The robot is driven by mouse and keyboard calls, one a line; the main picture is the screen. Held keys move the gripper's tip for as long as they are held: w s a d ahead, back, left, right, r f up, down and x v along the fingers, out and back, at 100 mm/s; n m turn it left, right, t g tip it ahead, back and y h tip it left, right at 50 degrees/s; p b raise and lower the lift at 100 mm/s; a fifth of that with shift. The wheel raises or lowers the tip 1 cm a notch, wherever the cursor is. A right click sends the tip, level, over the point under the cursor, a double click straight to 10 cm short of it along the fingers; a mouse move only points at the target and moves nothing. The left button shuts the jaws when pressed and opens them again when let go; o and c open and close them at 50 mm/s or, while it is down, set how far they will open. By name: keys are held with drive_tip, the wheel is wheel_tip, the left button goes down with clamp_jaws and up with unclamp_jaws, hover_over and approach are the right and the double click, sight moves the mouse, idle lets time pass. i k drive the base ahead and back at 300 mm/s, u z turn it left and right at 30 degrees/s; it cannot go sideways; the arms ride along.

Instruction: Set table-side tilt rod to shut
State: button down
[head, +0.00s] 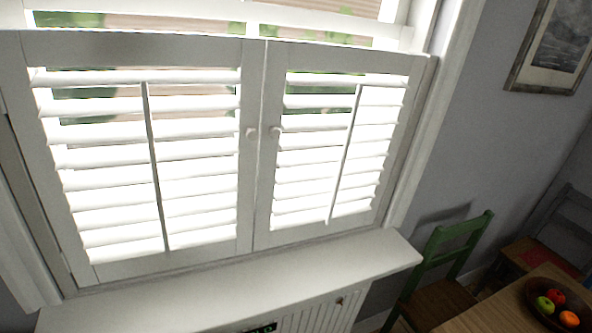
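The window has two white shutter panels, each with a thin upright tilt rod in front of its louvres. The table-side tilt rod (345,150) is on the right shutter panel (259,215), the panel nearer the table. Greenery and brown show between the upper louvres of this panel, so these slats stand at least partly open; the lower ones are too bright to judge. The other tilt rod (156,165) is on the left shutter panel (250,90), whose upper louvres also show gaps. My gripper is not in view, and nothing visible touches either rod.
Small round knobs (277,131) sit where the panels meet. A white sill (230,285) juts out below, above a radiator (318,316). A green chair (446,265) and a wooden table (490,318) with a fruit bowl (537,308) stand at lower right. A framed picture (553,45) hangs upper right.

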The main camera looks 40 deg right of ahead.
sight(360, 86)
drive_tip(key=u, duration=0.05)
drive_tip(key=k, duration=1.15)
drive_tip(key=z, duration=0.85)
drive_tip(key=i, duration=1.2)
